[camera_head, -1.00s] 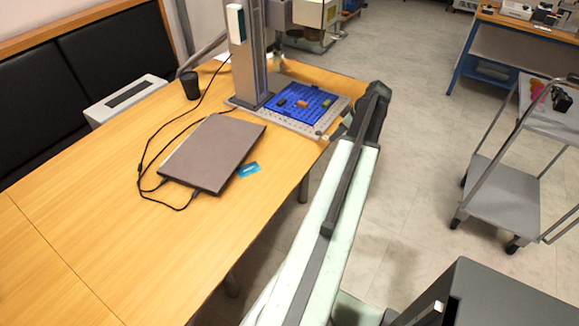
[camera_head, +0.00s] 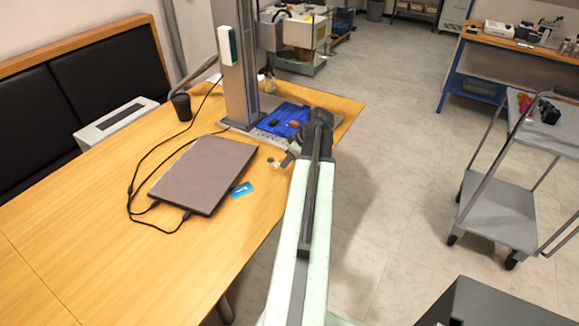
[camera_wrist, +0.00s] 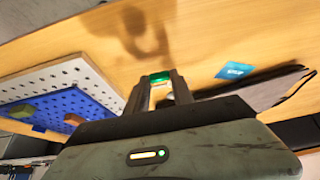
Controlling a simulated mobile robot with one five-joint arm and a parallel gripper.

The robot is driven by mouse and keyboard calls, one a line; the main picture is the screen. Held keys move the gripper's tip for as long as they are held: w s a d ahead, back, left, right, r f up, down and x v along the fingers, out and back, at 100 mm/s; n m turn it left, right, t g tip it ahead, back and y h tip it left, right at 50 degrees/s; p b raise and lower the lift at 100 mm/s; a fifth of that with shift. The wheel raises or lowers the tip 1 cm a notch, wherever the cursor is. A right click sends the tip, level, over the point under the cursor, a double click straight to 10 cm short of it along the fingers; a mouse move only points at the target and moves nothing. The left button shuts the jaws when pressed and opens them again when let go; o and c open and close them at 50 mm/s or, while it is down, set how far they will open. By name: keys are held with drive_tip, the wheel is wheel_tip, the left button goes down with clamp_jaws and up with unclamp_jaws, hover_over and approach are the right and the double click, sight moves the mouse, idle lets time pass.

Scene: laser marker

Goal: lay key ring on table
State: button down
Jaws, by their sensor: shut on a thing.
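My gripper (camera_head: 286,159) is above the wooden table (camera_head: 90,235), between the closed laptop and the marking machine's base. In the wrist view my gripper (camera_wrist: 158,90) is shut on the key ring (camera_wrist: 160,77), of which a green part shows between the fingertips. A small pale part shows below the green. Most of the ring is hidden by the fingers. The bare table top (camera_wrist: 205,40) lies beyond the fingertips, with a shadow of the gripper on it, apart from the fingers.
A grey laptop (camera_head: 205,172) with black cables and a blue card (camera_head: 241,190) lie left of my gripper. The marker's column (camera_head: 237,75) and blue perforated plate (camera_head: 275,118) stand behind. A black cup (camera_head: 181,107) stands farther left. The table's front left is clear.

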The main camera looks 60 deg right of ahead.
sight(285, 171)
wheel_tip(285, 171, down, 4)
drive_tip(key=b, duration=0.4)
drive_tip(key=shift+r+p, duration=0.25)
drive_tip(key=shift+p, duration=0.05)
drive_tip(key=shift+f, duration=0.25)
drive_tip(key=c, duration=1.1)
unclamp_jaws()
drive_tip(key=shift+r, duration=0.1)
drive_tip(key=shift+r, duration=0.1)
drive_tip(key=shift+r, duration=0.3)
drive_tip(key=p+v, duration=1)
drive_tip(key=v, duration=0.1)
drive_tip(key=shift+s+r, duration=0.2)
drive_tip(key=shift+s, duration=0.05)
